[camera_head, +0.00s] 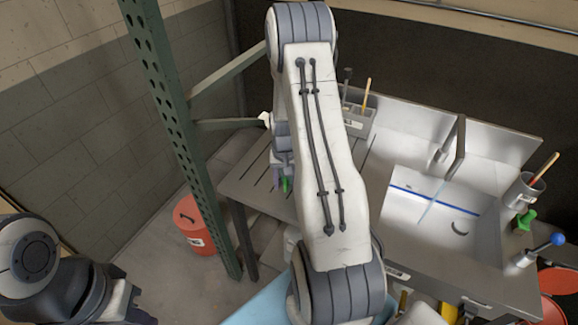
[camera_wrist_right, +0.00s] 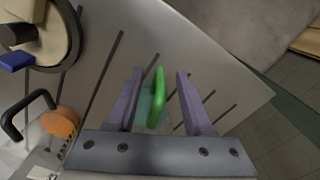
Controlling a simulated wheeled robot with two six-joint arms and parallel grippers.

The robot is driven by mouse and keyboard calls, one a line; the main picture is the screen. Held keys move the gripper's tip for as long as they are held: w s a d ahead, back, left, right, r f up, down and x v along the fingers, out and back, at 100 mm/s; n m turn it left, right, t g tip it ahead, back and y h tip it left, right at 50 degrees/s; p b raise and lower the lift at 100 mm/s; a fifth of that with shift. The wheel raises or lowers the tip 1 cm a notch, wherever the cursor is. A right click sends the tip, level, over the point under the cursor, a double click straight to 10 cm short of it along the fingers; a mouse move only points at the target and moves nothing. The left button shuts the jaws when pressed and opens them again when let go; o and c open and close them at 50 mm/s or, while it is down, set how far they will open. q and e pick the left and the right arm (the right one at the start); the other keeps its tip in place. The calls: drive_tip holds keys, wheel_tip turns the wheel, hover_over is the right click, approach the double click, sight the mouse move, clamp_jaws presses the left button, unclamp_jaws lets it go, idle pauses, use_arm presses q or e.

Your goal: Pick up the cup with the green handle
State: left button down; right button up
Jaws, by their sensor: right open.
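The cup's green handle (camera_wrist_right: 157,97) shows in the right wrist view, with a dull teal body (camera_wrist_right: 144,108) partly visible beside it. My right gripper (camera_wrist_right: 160,75) is open, its two purple fingers on either side of the handle with gaps on both sides; I cannot tell how deep they reach. In the head view my right arm hides most of this spot. A bit of the green handle (camera_head: 285,184) shows beside a purple finger of my right gripper (camera_head: 279,174), over the slotted counter. My left gripper (camera_head: 128,308) is barely in view at the lower left.
The metal bench (camera_head: 243,190) has a sink (camera_head: 428,205) at its right. A tool holder (camera_head: 358,121) stands at the back. A green perforated post (camera_head: 182,120) and a red bucket (camera_head: 192,228) are left of the bench. An orange-lidded container (camera_wrist_right: 60,122) sits left in the wrist view.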

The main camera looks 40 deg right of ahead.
drive_tip(key=shift+f, duration=1.05)
clamp_jaws()
idle(0.6)
